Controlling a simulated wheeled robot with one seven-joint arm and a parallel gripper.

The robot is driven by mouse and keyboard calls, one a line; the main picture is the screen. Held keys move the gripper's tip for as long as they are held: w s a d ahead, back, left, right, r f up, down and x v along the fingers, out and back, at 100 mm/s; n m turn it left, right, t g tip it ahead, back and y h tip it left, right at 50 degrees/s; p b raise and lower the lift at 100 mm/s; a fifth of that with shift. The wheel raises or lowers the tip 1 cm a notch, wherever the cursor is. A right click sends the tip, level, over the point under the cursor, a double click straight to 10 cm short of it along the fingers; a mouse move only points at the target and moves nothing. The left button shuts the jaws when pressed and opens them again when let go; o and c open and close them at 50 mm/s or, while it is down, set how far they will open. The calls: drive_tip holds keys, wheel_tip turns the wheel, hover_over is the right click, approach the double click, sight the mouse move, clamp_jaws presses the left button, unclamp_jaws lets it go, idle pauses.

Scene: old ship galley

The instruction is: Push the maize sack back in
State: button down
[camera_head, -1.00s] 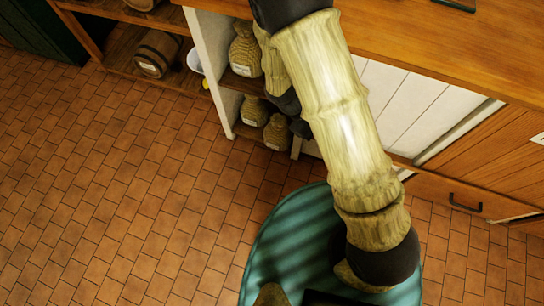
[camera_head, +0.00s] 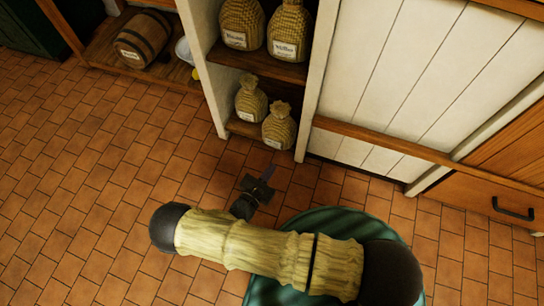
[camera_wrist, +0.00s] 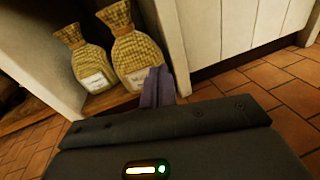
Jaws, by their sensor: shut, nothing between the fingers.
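Two woven sacks with pale labels stand on the bottom shelf of the open cupboard: a left one (camera_head: 251,100) and a right one (camera_head: 278,126). The right one stands nearer the shelf's front edge. I cannot read either label, so I cannot tell which sack is maize. Both also show in the wrist view, left (camera_wrist: 88,60) and right (camera_wrist: 137,55). My gripper (camera_head: 267,173) is shut and empty, low over the floor in front of the bottom shelf, apart from the sacks. In the wrist view its fingers (camera_wrist: 160,84) overlap the right sack's lower right side.
Two larger labelled sacks (camera_head: 242,24) (camera_head: 289,30) stand on the shelf above. White uprights (camera_head: 316,82) bound the opening on both sides. A barrel (camera_head: 144,38) lies on a shelf to the left. The tiled floor (camera_head: 90,170) in front is clear.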

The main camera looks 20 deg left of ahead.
drive_tip(key=s+a+f+n+t+y+b, duration=0.1)
drive_tip(key=s+a+f+n+y+b, duration=0.1)
drive_tip(key=f, duration=0.4)
drive_tip(key=shift+a+f+n+y, duration=0.2)
drive_tip(key=shift+a+n+y, duration=0.35)
drive_tip(key=shift+n+y, duration=0.45)
drive_tip(key=shift+w, duration=0.2)
drive_tip(key=b, duration=0.7)
approach(274, 141)
drive_tip(key=w, duration=0.2)
drive_tip(key=w+f, duration=0.1)
drive_tip(key=w, duration=0.2)
drive_tip(key=shift+w+d, duration=0.1)
drive_tip(key=shift+d, duration=0.15)
drive_tip(key=shift+w+r+b, duration=0.25)
drive_tip(key=shift+w+b, duration=0.35)
drive_tip(key=shift+w, duration=0.25)
